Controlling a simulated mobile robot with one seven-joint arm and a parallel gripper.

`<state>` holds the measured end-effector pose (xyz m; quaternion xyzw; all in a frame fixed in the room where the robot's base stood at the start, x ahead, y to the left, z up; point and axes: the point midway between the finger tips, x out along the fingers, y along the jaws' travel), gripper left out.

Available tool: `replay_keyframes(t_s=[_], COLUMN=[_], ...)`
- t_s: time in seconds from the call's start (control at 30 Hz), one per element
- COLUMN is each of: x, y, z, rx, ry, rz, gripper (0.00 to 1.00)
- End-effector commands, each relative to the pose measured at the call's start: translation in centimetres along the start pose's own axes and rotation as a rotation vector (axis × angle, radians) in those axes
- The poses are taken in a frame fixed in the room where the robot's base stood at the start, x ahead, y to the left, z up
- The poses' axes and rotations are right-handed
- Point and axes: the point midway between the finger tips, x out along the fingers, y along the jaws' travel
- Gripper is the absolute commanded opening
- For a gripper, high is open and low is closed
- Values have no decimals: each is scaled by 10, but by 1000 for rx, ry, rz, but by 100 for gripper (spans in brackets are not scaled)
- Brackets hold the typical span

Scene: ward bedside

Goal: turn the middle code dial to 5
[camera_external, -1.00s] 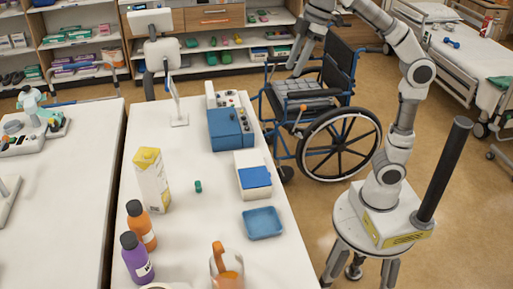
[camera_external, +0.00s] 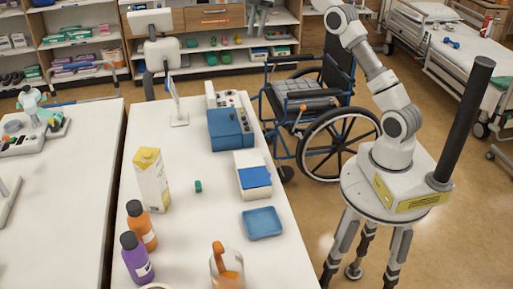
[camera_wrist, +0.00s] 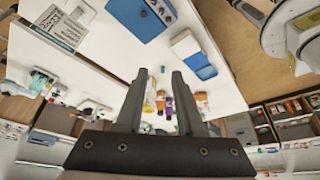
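A blue box (camera_external: 231,129) stands on the white table, with a pale panel of small knobs (camera_external: 229,98) at its far side. In the wrist view the blue box (camera_wrist: 140,18) is at the top, with small round dials (camera_wrist: 161,9) at its upper right edge. I cannot tell which is the middle code dial or read any numbers. My gripper (camera_wrist: 158,74) is open, with nothing visible between its fingers, and apart from the box.
A monitor (camera_external: 177,101) stands left of the blue box. A wheelchair (camera_external: 330,110) stands beside the table.

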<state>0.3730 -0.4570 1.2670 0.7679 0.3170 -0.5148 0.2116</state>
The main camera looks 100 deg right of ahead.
Motion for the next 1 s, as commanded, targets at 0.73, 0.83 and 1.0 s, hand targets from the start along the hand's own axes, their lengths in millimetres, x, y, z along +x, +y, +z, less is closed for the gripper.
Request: replay_keyframes(t_s=[0.73, 0.83, 1.0], x=[157, 169, 189], y=[0, 0, 0], z=[66, 71, 71], rx=[-2, -3, -4], ry=[4, 3, 3], rz=[-4, -2, -3], gripper=[37, 37, 37])
